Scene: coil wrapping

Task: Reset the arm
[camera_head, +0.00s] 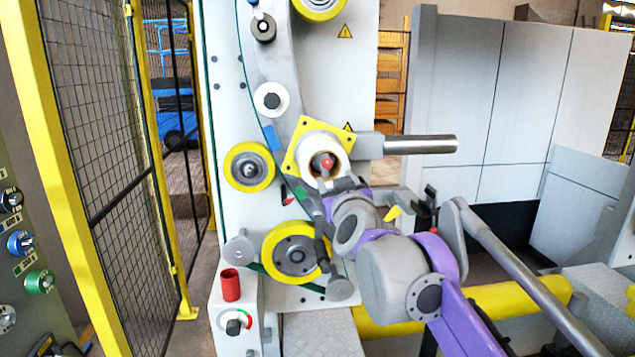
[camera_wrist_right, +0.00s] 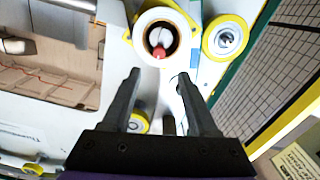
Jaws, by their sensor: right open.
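My right arm, grey and purple, reaches in from the lower right in the head view, and its gripper (camera_head: 310,195) is in front of the wrapping machine (camera_head: 225,110). In the right wrist view the right gripper (camera_wrist_right: 158,78) has its two dark fingers apart with nothing between them. Beyond the fingertips is a white roll (camera_wrist_right: 143,42) with a red-tipped centre, set on a yellow square plate. The roll also shows in the head view (camera_head: 338,160), just above the gripper. I cannot tell whether the fingers touch the machine. My left gripper is out of view.
Yellow-rimmed rollers (camera_head: 249,167) sit on the machine's face. A metal bar (camera_head: 420,144) sticks out to the right. A control box (camera_head: 236,322) with a red cylinder (camera_head: 230,285) stands below. A yellow-framed mesh fence (camera_head: 95,120) and a button panel (camera_head: 25,240) are at left.

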